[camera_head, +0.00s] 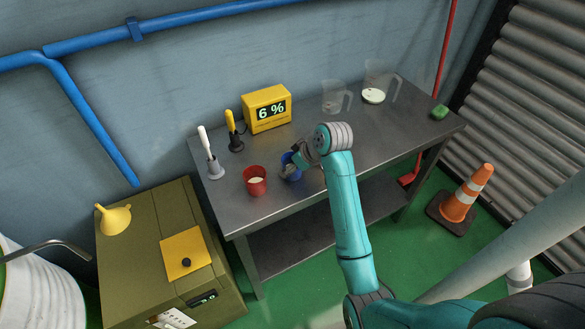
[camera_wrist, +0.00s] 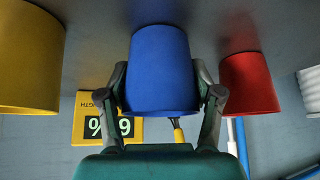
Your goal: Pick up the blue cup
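The blue cup (camera_head: 290,161) stands upright on the metal table, partly hidden by my gripper (camera_head: 298,161) in the head view. In the wrist view, which is upside down, the blue cup (camera_wrist: 160,70) fills the middle. The fingers of my gripper (camera_wrist: 164,95) lie along its left and right sides, very close to its wall. I cannot tell whether both fingers press on it. The cup's base seems to rest on the table.
A red cup (camera_head: 255,181) stands beside the blue one and shows in the wrist view (camera_wrist: 246,82). A yellow cup (camera_wrist: 30,60) is on the other side. A yellow display (camera_head: 267,108), brushes and clear jugs (camera_head: 333,97) stand further back. The table's right part is mostly clear.

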